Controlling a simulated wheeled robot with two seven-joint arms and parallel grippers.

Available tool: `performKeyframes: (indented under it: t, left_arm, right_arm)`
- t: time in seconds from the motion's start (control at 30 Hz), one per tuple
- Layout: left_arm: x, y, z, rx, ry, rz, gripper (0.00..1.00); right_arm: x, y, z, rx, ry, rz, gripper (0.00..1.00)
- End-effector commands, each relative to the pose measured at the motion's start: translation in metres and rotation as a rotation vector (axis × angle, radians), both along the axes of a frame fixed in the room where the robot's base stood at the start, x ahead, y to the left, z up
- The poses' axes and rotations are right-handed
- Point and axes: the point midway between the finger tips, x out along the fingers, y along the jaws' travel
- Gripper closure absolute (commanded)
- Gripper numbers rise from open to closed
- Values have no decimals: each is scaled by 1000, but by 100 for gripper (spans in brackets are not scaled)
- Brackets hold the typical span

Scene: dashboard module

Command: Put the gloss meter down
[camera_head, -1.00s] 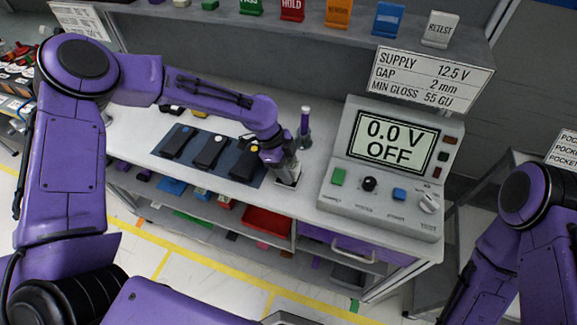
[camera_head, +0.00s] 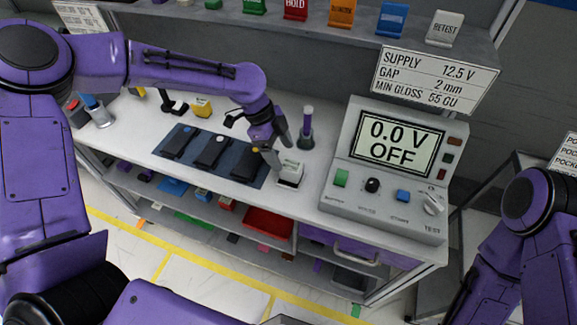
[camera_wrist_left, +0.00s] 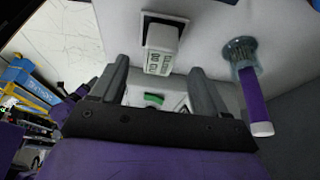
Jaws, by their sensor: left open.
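The gloss meter (camera_head: 290,173) is a small pale box with a lettered display, standing on a small dark square pad at the front of the bench. It also shows in the left wrist view (camera_wrist_left: 161,50), beyond my fingertips. My left gripper (camera_head: 277,152) is open and empty, just above and to the left of the meter. In the left wrist view its two fingers (camera_wrist_left: 159,78) are spread apart, with the meter showing past the gap. My right arm is at the right edge; its gripper is out of view.
A purple-handled tool in a holder (camera_head: 305,130) stands close behind the meter. The supply console (camera_head: 385,195) is to the right. A dark mat (camera_head: 238,187) with several black modules lies to the left. A shelf with coloured tags (camera_head: 340,13) runs along the back.

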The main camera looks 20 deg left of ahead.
Motion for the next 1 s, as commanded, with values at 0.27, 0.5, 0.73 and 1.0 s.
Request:
performKeyframes:
  t: [0.27, 0.5, 0.73, 1.0]
  left_arm:
    - [1, 17, 40, 0, -1, 0, 26]
    - [0, 18, 43, -1, 1, 1, 26]
    - [1, 18, 43, 0, 1, 0, 26]
    - [1, 18, 43, 0, 1, 0, 26]
  right_arm:
    - [0, 0, -6, 0, 0, 0, 57]
    - [0, 0, -6, 0, 0, 0, 57]
    - [0, 0, -6, 0, 0, 0, 57]
    - [0, 0, -6, 0, 0, 0, 57]
